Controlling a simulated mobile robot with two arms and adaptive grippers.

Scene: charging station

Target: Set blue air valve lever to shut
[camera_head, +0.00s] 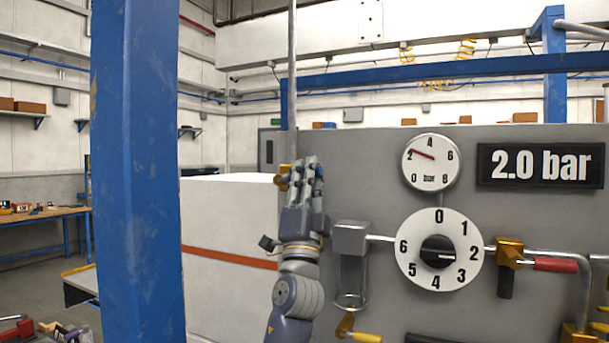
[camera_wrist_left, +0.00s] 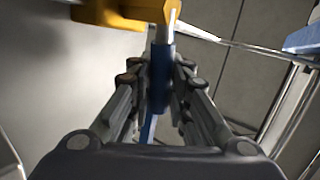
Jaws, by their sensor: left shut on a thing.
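My left gripper (camera_head: 314,168) is raised in front of the left edge of the grey panel, with its fingers pointing up. In the left wrist view the fingers (camera_wrist_left: 160,85) are shut around the blue lever (camera_wrist_left: 161,62), one on each side. The lever runs from the yellow-brass valve body (camera_wrist_left: 108,14) into the grip. The brass valve (camera_head: 283,182) shows just left of the fingers in the head view, on the vertical pipe. There the lever is hidden behind the gripper. My right gripper is not in view.
The grey panel (camera_head: 385,160) carries a gauge (camera_head: 431,162), a dial (camera_head: 439,250), a "2.0 bar" display (camera_head: 541,165) and a red-handled valve (camera_head: 554,265). A yellow-handled valve (camera_head: 360,336) sits low beside my arm. A blue post (camera_head: 138,170) stands at left.

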